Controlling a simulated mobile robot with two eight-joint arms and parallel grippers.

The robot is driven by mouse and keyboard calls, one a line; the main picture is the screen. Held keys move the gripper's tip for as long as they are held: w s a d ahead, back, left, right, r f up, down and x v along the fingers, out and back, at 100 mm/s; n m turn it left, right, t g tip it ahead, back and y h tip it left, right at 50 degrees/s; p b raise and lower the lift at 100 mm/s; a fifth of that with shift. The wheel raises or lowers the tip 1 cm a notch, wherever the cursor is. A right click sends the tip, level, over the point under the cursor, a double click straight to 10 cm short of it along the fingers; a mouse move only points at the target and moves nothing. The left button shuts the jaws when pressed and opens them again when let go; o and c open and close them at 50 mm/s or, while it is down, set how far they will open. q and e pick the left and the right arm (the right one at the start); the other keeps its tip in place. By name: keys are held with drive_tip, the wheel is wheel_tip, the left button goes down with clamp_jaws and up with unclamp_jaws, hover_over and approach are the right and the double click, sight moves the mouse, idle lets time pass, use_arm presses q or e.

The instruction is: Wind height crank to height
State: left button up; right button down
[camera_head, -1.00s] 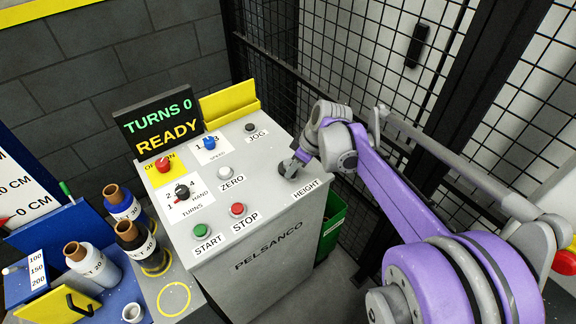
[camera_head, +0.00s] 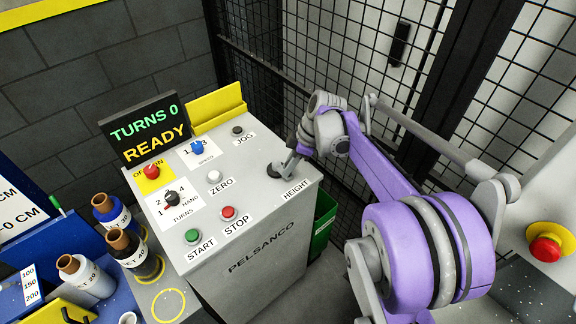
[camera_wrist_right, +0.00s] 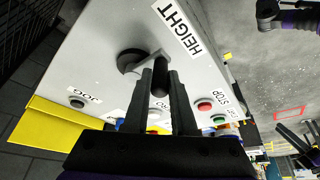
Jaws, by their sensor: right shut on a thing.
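The grey control console (camera_head: 262,222) carries the height crank (camera_head: 274,171), a small dark round hub at its right edge beside the HEIGHT label (camera_head: 296,190). My right gripper (camera_head: 291,158) is at the crank, its arm reaching in from the right. In the right wrist view the crank's hub (camera_wrist_right: 130,61) lies left of the fingers, with a grey arm leading to a dark upright handle (camera_wrist_right: 159,82). My right gripper (camera_wrist_right: 160,88) is shut on this handle, a finger on each side. My left gripper does not show in the head view.
The display (camera_head: 147,130) reads TURNS 0 and READY. Buttons and knobs, including a red STOP button (camera_head: 228,213) and green START button (camera_head: 193,237), crowd the console top. Several bottles (camera_head: 85,276) stand at left. Black mesh fencing (camera_head: 330,60) is behind.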

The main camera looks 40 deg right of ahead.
drive_tip(key=c, duration=0.7)
unclamp_jaws()
drive_tip(key=shift+c, duration=0.2)
drive_tip(key=shift+r, duration=0.1)
drive_tip(key=v, duration=1)
drive_tip(key=shift+d+r+p, duration=0.15)
drive_tip(key=shift+r+p, duration=0.1)
drive_tip(key=shift+p, duration=0.1)
drive_tip(key=shift+s, duration=0.1)
drive_tip(key=s+a+f+m+t+h, duration=0.1)
drive_tip(key=s+a+f+m, duration=0.4)
drive_tip(key=a, duration=0.4)
drive_tip(key=s+a+f+m+t+h, duration=0.1)
drive_tip(key=s+a+f+m, duration=0.4)
drive_tip(key=s+a, duration=0.5)
wheel_tip(320, 180, down, 2)
drive_tip(key=shift+s+f+t+h+p, duration=0.2)
drive_tip(key=shift+t+h+p, duration=0.15)
drive_tip(key=shift+h, duration=0.35)
